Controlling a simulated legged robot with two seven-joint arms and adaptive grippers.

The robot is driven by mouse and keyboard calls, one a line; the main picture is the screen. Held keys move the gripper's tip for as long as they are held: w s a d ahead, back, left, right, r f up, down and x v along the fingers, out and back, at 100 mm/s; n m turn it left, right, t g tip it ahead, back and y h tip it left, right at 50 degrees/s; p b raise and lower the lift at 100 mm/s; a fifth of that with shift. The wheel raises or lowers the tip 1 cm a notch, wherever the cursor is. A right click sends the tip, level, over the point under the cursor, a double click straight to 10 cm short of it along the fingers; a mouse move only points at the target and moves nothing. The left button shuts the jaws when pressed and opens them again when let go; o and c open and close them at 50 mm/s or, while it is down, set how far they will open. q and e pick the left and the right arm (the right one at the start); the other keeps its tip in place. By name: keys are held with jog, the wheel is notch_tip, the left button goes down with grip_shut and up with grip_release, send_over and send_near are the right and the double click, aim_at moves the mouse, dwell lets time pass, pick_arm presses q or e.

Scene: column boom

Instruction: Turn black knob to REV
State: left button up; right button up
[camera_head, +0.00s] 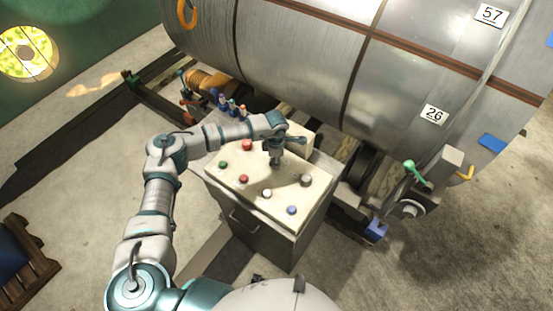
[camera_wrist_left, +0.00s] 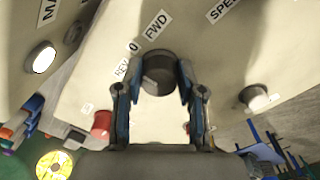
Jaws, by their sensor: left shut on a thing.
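The black knob (camera_wrist_left: 158,68) sits on the cream panel below the labels REV (camera_wrist_left: 122,69), 0 (camera_wrist_left: 134,46) and FWD (camera_wrist_left: 157,25) in the left wrist view. My left gripper (camera_wrist_left: 158,88) has one finger on each side of it and is shut on it. Which label the knob points to cannot be told. In the head view my left gripper (camera_head: 276,160) reaches down onto the control box's top panel (camera_head: 252,191) and hides the knob. My right gripper is in neither view.
The panel also bears red buttons (camera_head: 243,179), a green button (camera_head: 223,164), a white button (camera_head: 267,194), a blue button (camera_head: 291,210) and a grey knob (camera_head: 306,180). A large metal tank (camera_head: 300,55) stands behind. The floor to the left is mostly clear.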

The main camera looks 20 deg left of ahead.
pick_arm(q)
jog(key=n, duration=0.3)
jog(key=shift+a+f+b, duration=0.2)
jog(key=shift+a+b, duration=0.05)
jog(key=shift+b, duration=0.05)
jog(key=n, duration=0.2)
jog(key=shift+n, duration=0.3)
jog(key=shift+s+f+n, duration=0.1)
jog(key=shift+n, duration=1.1)
jog(key=o, duration=1.1)
jog(key=shift+s, duration=0.1)
jog(key=shift+o, duration=0.2)
jog(key=shift+a, duration=0.1)
jog(key=shift+r, duration=0.25)
